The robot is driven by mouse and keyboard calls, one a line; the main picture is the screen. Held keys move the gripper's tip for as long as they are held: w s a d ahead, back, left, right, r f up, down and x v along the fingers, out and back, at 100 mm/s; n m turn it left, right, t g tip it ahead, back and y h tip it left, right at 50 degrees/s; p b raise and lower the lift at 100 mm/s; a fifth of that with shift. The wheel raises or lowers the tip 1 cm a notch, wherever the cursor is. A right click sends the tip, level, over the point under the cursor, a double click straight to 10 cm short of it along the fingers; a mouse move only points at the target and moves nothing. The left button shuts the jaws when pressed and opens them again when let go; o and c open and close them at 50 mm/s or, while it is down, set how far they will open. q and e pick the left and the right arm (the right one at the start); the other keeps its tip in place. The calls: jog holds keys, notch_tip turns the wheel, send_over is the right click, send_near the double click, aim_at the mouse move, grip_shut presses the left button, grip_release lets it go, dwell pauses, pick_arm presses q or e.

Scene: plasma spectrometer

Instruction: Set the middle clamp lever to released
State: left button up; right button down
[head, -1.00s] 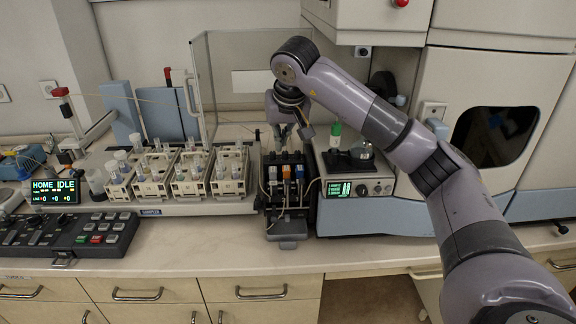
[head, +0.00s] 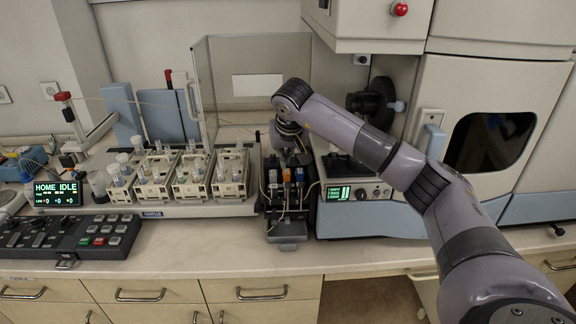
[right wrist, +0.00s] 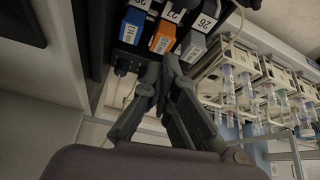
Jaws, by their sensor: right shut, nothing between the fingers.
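The pump block (head: 287,229) with three clamp levers stands at the middle of the bench in the head view. The middle lever has an orange cap (head: 286,175) and also shows in the right wrist view (right wrist: 162,39), between a blue-capped lever (right wrist: 132,27) and a grey-capped one (right wrist: 193,46). My right gripper (right wrist: 170,62) is shut and empty, its fingertips close to the orange lever's end. I cannot tell whether they touch it. In the head view my wrist is just behind the levers and hides most of the fingers. My left gripper is not in view.
White racks of sample tubes (head: 190,190) stand left of the pump block. A box with a green display (head: 357,192) stands close on its right, and a clear screen (head: 235,85) is behind. Thin tubes run around the pump block.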

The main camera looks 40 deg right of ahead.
aim_at(288, 195)
jog(key=shift+w+d+f, duration=0.1)
jog(key=shift+w+f, duration=0.05)
jog(key=shift+f, duration=0.5)
jog(key=shift+s+a+f+p, duration=0.1)
jog(key=shift+s+a+p, duration=0.2)
jog(key=shift+s, duration=0.3)
jog(key=shift+s+a+f+p, duration=0.1)
jog(key=shift+s+a+p, duration=0.15)
jog(key=shift+s, duration=0.35)
jog(key=shift+s+a+p, duration=0.2)
jog(key=shift+s+p, duration=0.1)
jog(key=shift+s, duration=0.3)
jog(key=shift+d+f, duration=0.1)
